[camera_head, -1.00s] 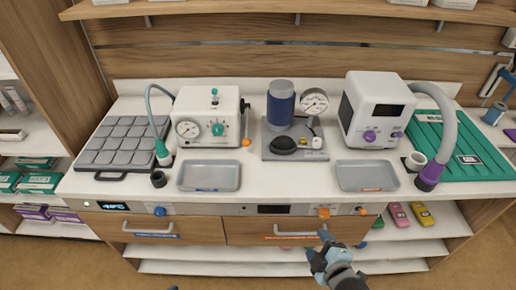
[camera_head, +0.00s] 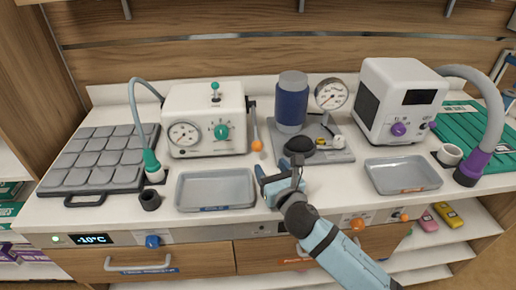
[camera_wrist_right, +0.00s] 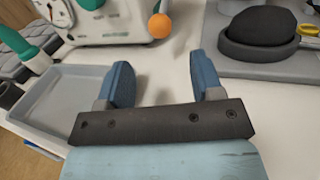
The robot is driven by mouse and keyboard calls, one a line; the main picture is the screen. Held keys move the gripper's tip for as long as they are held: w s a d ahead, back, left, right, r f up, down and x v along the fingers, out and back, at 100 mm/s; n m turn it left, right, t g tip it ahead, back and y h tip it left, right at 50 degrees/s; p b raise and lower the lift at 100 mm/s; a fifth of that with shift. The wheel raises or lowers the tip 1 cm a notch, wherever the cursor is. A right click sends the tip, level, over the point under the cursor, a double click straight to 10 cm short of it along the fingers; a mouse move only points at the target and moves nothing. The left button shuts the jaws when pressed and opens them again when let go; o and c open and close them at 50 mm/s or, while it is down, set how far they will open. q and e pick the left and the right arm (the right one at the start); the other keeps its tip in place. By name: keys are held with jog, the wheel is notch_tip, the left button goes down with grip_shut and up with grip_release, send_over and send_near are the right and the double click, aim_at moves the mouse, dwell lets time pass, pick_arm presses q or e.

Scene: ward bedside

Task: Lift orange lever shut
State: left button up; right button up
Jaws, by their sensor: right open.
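The orange lever is a thin dark rod with an orange ball end (camera_head: 257,145), on the right side of the white box machine (camera_head: 205,118). The rod hangs down, with the ball near counter height. In the right wrist view the orange ball (camera_wrist_right: 160,26) shows at the top, beside the machine's lower right corner. My right gripper (camera_head: 273,180) is open and empty, just below and slightly right of the ball in the head view, apart from it. Its two blue fingers also show in the wrist view (camera_wrist_right: 164,84), spread over bare counter. My left gripper is not in view.
A grey tray (camera_head: 216,206) lies left of my right gripper. A grey base with a black dome (camera_head: 300,144), blue cylinder (camera_head: 292,105) and gauge stands to the right. Another tray (camera_head: 402,193) lies farther right. A strip of white counter between trays is clear.

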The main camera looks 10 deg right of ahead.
aim_at(259, 149)
jog(key=x, duration=0.9)
jog(key=shift+w+f+b, duration=0.15)
jog(key=shift+b, duration=0.15)
grip_shut()
